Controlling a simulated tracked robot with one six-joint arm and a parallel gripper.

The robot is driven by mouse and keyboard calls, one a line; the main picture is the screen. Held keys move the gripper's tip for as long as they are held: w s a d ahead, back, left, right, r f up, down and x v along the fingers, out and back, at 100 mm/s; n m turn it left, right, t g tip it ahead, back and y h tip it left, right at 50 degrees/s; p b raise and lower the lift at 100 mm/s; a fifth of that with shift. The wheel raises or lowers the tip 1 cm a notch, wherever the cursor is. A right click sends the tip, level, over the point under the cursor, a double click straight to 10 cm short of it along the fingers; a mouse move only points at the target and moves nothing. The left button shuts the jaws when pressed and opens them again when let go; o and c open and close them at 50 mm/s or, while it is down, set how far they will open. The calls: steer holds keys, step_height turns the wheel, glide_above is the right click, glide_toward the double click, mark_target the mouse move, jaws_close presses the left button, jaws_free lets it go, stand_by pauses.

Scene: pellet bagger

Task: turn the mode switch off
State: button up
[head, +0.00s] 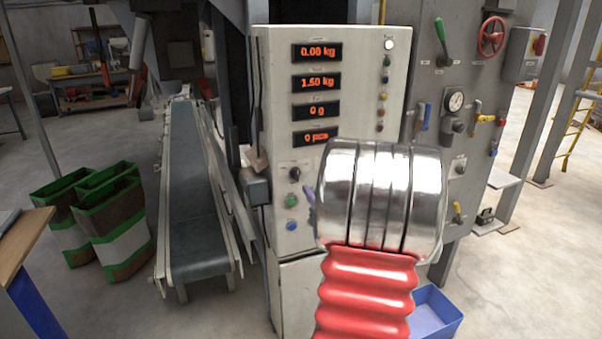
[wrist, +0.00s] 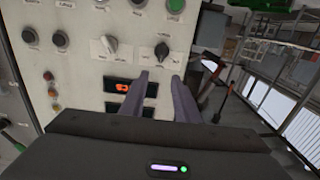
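The grey control cabinet (head: 270,130) carries a black rotary knob (head: 294,173) below its displays. In the wrist view, where the panel appears upside down, a black knob (wrist: 162,51) and a second rotary switch (wrist: 109,44) with a pale pointer sit side by side. The labels are too small to read, so I cannot tell which is the mode switch. My gripper (wrist: 160,75) is open and empty, its two grey-purple fingers apart and pointing at the panel near the black knob. In the head view my arm hides most of the gripper and part of the panel.
Orange displays (head: 317,82), a green button (head: 291,200) and a blue button (head: 291,225) are close by on the panel. A grey box (head: 257,190) juts from the cabinet's left side. The conveyor (head: 190,180) and green-white bags (head: 115,225) stand left. A blue bin (head: 435,312) is below right.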

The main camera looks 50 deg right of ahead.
mark_target(298, 170)
steer(key=x, duration=1.3)
steer(key=shift+a, duration=0.1)
steer(key=shift+c, duration=0.5)
